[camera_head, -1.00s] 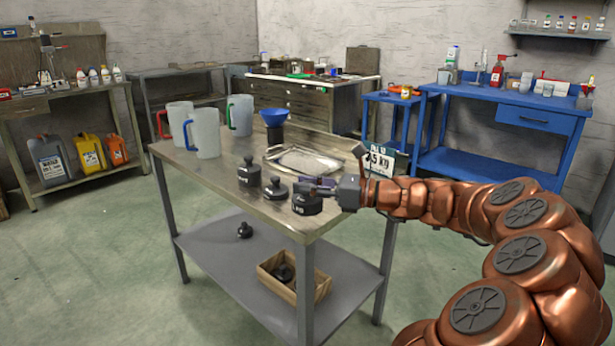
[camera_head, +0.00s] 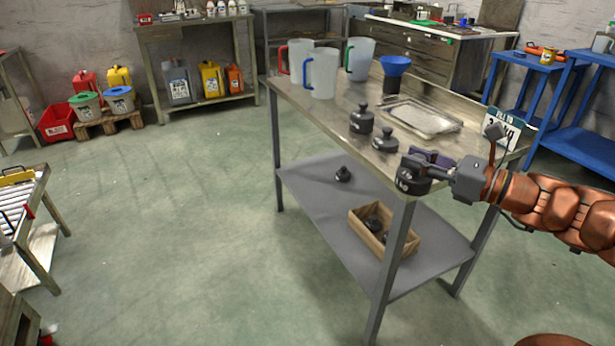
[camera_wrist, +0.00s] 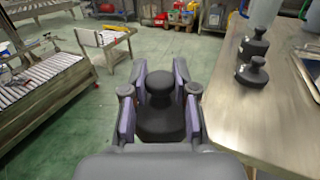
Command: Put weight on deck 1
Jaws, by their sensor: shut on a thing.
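My gripper (camera_head: 432,160) is shut on a black knobbed weight (camera_head: 411,178) and holds it at the front corner of the steel table (camera_head: 345,100). In the wrist view the weight (camera_wrist: 160,120) sits upright between the two purple-grey fingers, over the floor just left of the tabletop edge. Two more black weights, a taller one (camera_head: 362,120) and a lower one (camera_head: 385,140), stand on the tabletop. No deck labelled 1 can be read. A roller-topped stand (camera_head: 20,200) is at the left, and roller surfaces (camera_wrist: 45,80) show at left in the wrist view.
The table also bears jugs (camera_head: 321,72), a blue funnel (camera_head: 396,66), a metal tray (camera_head: 425,118) and a sign (camera_head: 503,128). Its lower shelf (camera_head: 320,195) holds a small weight (camera_head: 343,174) and a wooden box (camera_head: 415,240). Open floor (camera_head: 180,220) lies between table and roller stand.

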